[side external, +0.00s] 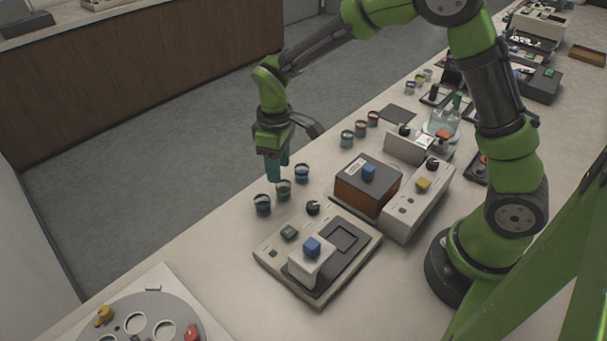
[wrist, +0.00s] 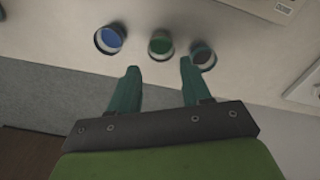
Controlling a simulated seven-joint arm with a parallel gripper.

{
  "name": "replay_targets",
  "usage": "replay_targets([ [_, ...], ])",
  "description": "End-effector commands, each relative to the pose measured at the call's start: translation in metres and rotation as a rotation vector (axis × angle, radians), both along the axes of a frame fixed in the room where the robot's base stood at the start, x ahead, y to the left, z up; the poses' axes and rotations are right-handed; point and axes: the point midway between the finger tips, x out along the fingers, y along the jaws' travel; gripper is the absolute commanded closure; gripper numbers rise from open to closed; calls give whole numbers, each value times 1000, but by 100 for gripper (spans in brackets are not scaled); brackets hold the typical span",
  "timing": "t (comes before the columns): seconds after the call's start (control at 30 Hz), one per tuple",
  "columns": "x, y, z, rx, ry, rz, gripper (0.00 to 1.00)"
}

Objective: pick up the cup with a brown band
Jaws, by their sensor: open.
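Three small cups stand in a near row by the table edge: one with blue contents (side external: 301,173), one green (side external: 283,189) and one dark teal (side external: 262,204). The wrist view shows the blue (wrist: 109,39), green (wrist: 160,45) and dark (wrist: 202,55) cups. A farther row has a teal cup (side external: 347,139), a brownish cup (side external: 361,129) and a reddish cup (side external: 373,118). Which cup bears a brown band is too small to tell surely; the brownish one looks closest. My gripper (side external: 277,170) is open and empty beside the near row. In the wrist view its fingertips (wrist: 160,66) point toward the green cup.
A press unit with a blue knob (side external: 312,246) stands right of the near cups. A brown-sided box (side external: 366,188) and a long grey unit (side external: 418,202) stand beyond it. A round carousel (side external: 150,318) is at the front left. The floor lies left of the table.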

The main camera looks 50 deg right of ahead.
Motion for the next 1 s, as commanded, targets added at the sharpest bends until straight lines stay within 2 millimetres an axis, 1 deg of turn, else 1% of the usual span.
replay_targets([
  [0.03,-1,0,-6,0,3,0,52],
  [0.17,-1,0,-12,0,2,-1,52],
  [0.23,-3,0,-19,0,3,-1,52],
  [0.4,-9,0,-45,-1,4,-1,52],
  [0.5,-8,0,-57,0,2,-1,52],
  [0.6,-8,0,-62,1,1,-2,52],
  [0.8,-8,0,-62,1,-1,-2,52],
  [0.87,-8,0,-62,1,0,-2,60],
  [1.0,-8,0,-62,1,0,-1,81],
])
